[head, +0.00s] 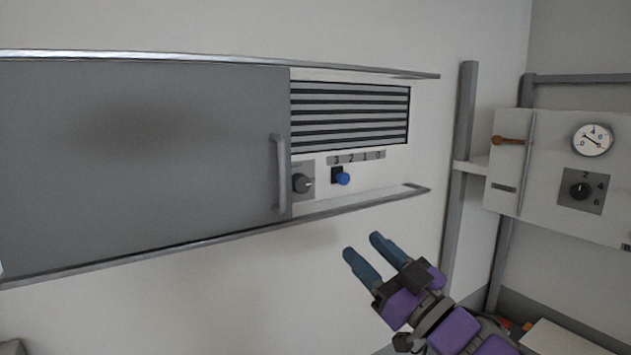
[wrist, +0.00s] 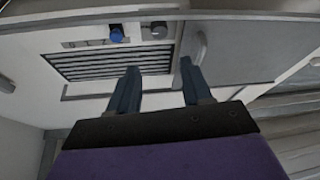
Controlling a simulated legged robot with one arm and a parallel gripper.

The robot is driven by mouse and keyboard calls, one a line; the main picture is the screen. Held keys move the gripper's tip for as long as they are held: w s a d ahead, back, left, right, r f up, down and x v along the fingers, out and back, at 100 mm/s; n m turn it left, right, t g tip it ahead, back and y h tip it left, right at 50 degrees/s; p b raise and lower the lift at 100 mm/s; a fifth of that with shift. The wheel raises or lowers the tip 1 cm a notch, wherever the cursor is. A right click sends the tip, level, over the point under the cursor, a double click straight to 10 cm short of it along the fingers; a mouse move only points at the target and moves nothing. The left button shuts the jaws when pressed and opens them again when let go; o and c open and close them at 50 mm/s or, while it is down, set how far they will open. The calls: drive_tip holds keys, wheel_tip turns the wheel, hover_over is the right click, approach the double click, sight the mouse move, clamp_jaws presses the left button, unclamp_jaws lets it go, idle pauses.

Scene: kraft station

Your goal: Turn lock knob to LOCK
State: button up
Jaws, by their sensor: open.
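The lock knob (head: 303,183) is a dark grey round knob on a grey plate, right of the grey door's handle in the head view. It shows near the top in the wrist view (wrist: 157,31). The plate's lettering is too small to read. My gripper (head: 363,245) has two blue fingers, spread apart with nothing between them. It is below and to the right of the knob in the head view, apart from the panel. In the wrist view my gripper (wrist: 158,75) has its fingertips over the panel, clear of the knob.
A blue knob (head: 343,178) sits right of the lock knob, under a 3-2-1-0 scale (head: 356,157). A vent grille (head: 350,117) is above. The sliding door (head: 140,160) has a vertical handle (head: 279,173). A cabinet with a gauge (head: 592,140) and numbered dial (head: 580,191) stands right.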

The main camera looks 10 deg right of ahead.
drive_tip(key=p, duration=0.3)
approach(304, 187)
drive_tip(key=x, duration=0.8)
drive_tip(key=shift+w+a+r, duration=0.15)
drive_tip(key=shift+w+r, duration=0.05)
drive_tip(key=shift+w, duration=0.1)
drive_tip(key=c, duration=0.8)
